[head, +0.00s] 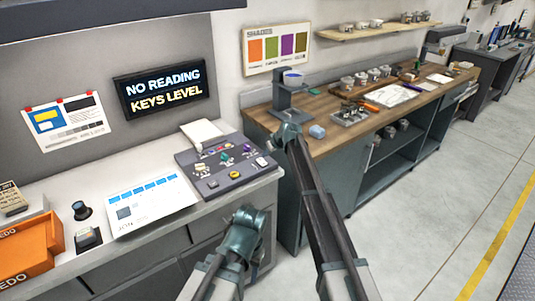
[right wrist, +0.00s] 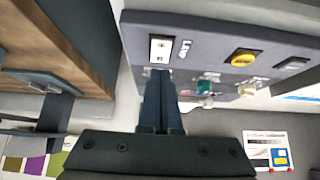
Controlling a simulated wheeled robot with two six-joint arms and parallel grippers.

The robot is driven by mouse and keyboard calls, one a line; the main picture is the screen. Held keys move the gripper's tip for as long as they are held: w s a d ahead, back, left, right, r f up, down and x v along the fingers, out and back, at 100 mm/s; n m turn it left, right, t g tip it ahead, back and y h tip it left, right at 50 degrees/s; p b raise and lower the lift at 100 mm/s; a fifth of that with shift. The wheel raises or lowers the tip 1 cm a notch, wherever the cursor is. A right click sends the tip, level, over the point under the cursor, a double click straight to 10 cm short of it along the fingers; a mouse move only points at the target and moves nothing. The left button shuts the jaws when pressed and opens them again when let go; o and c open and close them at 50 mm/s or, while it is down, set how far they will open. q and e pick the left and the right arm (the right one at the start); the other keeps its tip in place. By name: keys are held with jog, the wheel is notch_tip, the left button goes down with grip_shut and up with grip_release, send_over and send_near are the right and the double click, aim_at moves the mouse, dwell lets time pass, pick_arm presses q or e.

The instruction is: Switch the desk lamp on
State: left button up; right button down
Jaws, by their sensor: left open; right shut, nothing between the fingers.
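A dark control panel (head: 228,178) lies on the grey counter, with several coloured knobs and buttons. A white switch (head: 262,162) sits at its right end. In the right wrist view the switch (right wrist: 160,48) is a white plate beside lettering that seems to begin "LA". My right gripper (right wrist: 160,73) is shut and empty, its fingertips close to the switch's edge; I cannot tell whether they touch. In the head view my right gripper (head: 287,132) is beside the panel's right end. My left gripper (head: 247,215) is open and empty at the counter's front. I cannot make out a desk lamp.
A yellow button (right wrist: 243,57) is on the panel. A white sheet (head: 150,204) lies left of it. An orange bin (head: 28,250) stands at far left.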

pick_arm(q)
notch_tip(320, 180, up, 8)
jog(key=p, duration=0.6)
jog(key=shift+d+f+p, duration=0.15)
jog(key=shift+f+p, duration=0.05)
jog(key=shift+p, duration=0.1)
pick_arm(e)
jog(key=s+d+f+v, duration=0.1)
jog(key=v, duration=1)
jog(key=shift+f, duration=0.1)
pick_arm(q)
notch_tip(320, 180, down, 4)
jog(key=b, duration=0.3)
jog(key=shift+r+b, duration=0.1)
jog(key=shift+b, duration=0.3)
pick_arm(e)
jog(key=s+f+m+g+h, duration=0.1)
jog(key=s+f+g+h, duration=0.2)
jog(key=s, duration=1.9)
jog(key=s+d+f+m+g+h, duration=0.1)
jog(key=s+f, duration=0.4)
jog(key=s, duration=1.7)
jog(key=m+g+h, duration=0.1)
jog(key=g, duration=0.1)
jog(key=shift+d+g+h, duration=0.2)
jog(key=shift+g+h, duration=0.1)
jog(key=shift+h, duration=0.1)
